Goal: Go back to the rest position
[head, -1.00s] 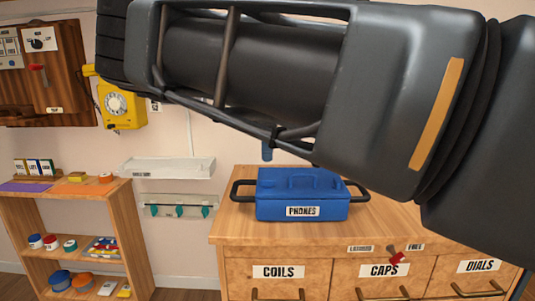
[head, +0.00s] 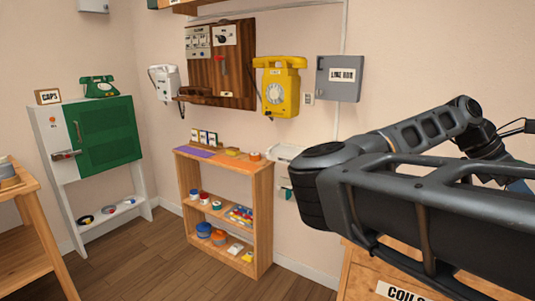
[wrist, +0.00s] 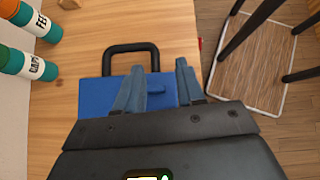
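My gripper (wrist: 160,65) shows in the wrist view with its two blue-grey fingers spread apart and nothing between the tips. Below it is a blue box (wrist: 93,92) with a black handle (wrist: 128,47), on a wooden top (wrist: 85,35). The fingers overlap the box in the picture, and I cannot tell how far above it they are. In the head view my arm (head: 430,200) reaches across the right side, and the gripper is not clearly visible there.
Two green bottles (wrist: 12,62) stand at the wrist view's left. In the head view, a labelled drawer cabinet (head: 362,275) is under my arm. A low shelf (head: 262,215), yellow wall phone (head: 280,88), grey line box (head: 338,78) and green-doored cabinet (head: 105,137) stand left. Floor (head: 150,255) between is clear.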

